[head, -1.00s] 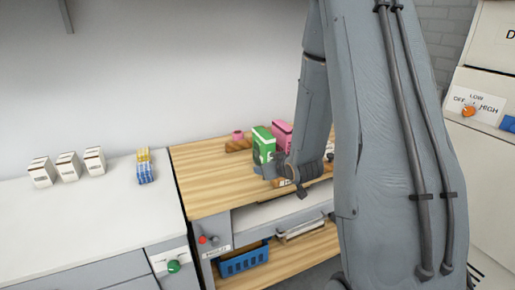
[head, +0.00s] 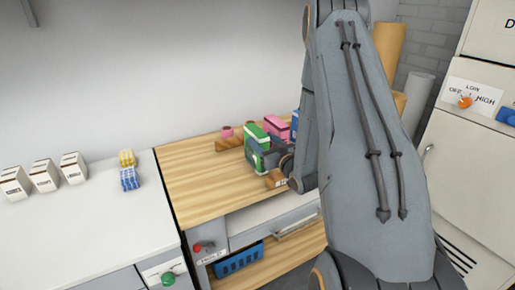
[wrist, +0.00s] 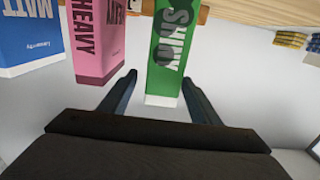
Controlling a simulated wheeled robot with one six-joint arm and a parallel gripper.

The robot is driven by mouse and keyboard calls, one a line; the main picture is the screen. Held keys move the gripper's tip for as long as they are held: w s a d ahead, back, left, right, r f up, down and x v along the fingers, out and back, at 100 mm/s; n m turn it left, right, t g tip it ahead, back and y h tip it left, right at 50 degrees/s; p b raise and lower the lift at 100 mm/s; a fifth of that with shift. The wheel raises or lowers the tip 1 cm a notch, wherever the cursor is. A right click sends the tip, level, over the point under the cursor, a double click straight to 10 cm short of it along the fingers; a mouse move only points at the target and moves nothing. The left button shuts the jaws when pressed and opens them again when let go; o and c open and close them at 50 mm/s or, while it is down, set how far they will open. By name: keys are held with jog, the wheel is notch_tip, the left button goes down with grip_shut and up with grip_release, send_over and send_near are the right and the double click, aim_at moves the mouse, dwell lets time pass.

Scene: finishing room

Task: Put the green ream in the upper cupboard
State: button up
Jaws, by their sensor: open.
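The green ream (head: 252,150), marked SHINY, stands upright on the wooden bench top in the head view. In the wrist view, which looks upside down, the green ream (wrist: 170,50) stands between the two fingers of my gripper (wrist: 160,82). The fingers are open, with a gap on each side of it. In the head view my gripper (head: 265,158) is at the ream, partly hidden by my arm. I cannot make out the upper cupboard in these views.
A pink ream (wrist: 97,40) and a blue ream (wrist: 28,35) stand beside the green one. A pink roll (head: 226,132) lies behind. Several white cartons (head: 45,175) stand on the left counter (head: 60,230). A blue basket (head: 240,258) is on the lower shelf.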

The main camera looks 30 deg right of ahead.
jog(key=w, duration=0.1)
jog(key=w+p, duration=0.1)
jog(key=w, duration=0.1)
jog(key=shift+w+a+r+p, duration=0.1)
jog(key=shift+w+a+p, duration=0.2)
jog(key=shift+a, duration=0.05)
jog(key=shift+w, duration=0.5)
jog(key=shift+d, duration=0.1)
grip_shut()
